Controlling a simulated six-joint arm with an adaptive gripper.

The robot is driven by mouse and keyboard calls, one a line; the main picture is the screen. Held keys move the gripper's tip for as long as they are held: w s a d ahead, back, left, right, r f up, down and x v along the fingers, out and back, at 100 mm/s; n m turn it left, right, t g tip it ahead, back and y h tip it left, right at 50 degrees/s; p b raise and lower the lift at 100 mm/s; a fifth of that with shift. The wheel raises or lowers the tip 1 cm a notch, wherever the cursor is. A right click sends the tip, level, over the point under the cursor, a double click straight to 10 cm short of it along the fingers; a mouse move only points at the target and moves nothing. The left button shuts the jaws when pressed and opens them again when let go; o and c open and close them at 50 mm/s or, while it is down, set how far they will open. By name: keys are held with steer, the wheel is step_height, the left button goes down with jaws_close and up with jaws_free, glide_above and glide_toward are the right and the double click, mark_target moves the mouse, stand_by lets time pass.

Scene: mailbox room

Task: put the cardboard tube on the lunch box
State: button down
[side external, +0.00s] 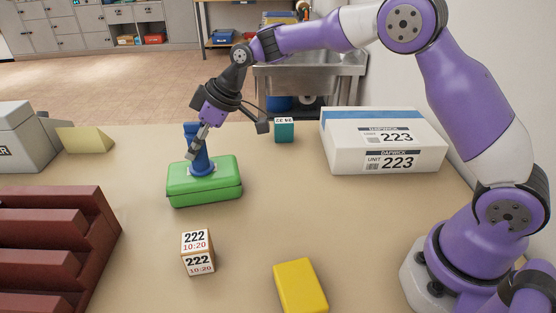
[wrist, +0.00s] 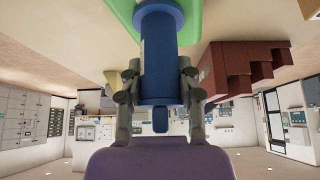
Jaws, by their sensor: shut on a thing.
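The cardboard tube (side external: 202,161) is blue with wider ends and stands roughly upright at the green lunch box (side external: 205,187). Its lower end appears to touch the lid, though I cannot be sure it rests there fully. My gripper (side external: 196,146) comes down at a slant from above and is shut on the tube. In the wrist view, the fingers of my gripper (wrist: 158,78) are on both sides of the tube (wrist: 158,55). The green lunch box (wrist: 198,18) shows at the top edge there. The fingers hide part of the tube in the side view.
A white labelled box (side external: 350,150) and a small teal block (side external: 284,132) stand behind to the right. A numbered cube (side external: 198,263) and a yellow block (side external: 300,286) lie in front. A dark red slotted rack (side external: 50,235) is at left, near a pale wedge (side external: 85,140).

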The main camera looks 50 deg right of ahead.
steer(key=c, duration=0.5)
jaws_free()
steer(key=shift+f, duration=0.15)
steer(key=shift+r, duration=0.35)
steer(key=s+d+r+m, duration=0.2)
steer(key=s+d+r, duration=0.4)
steer(key=s+r, duration=0.45)
steer(key=s+d+f+m+h, duration=0.2)
steer(key=s+d+m, duration=0.1)
steer(key=s, duration=0.5)
steer(key=s+d+f+m+t+h, duration=0.1)
steer(key=s+d+m+h, duration=0.1)
steer(key=s, duration=0.6)
steer(key=shift+s+d+f+m+h, duration=0.15)
steer(key=shift+d+f+m+h, duration=0.2)
steer(key=shift+d+m, duration=0.5)
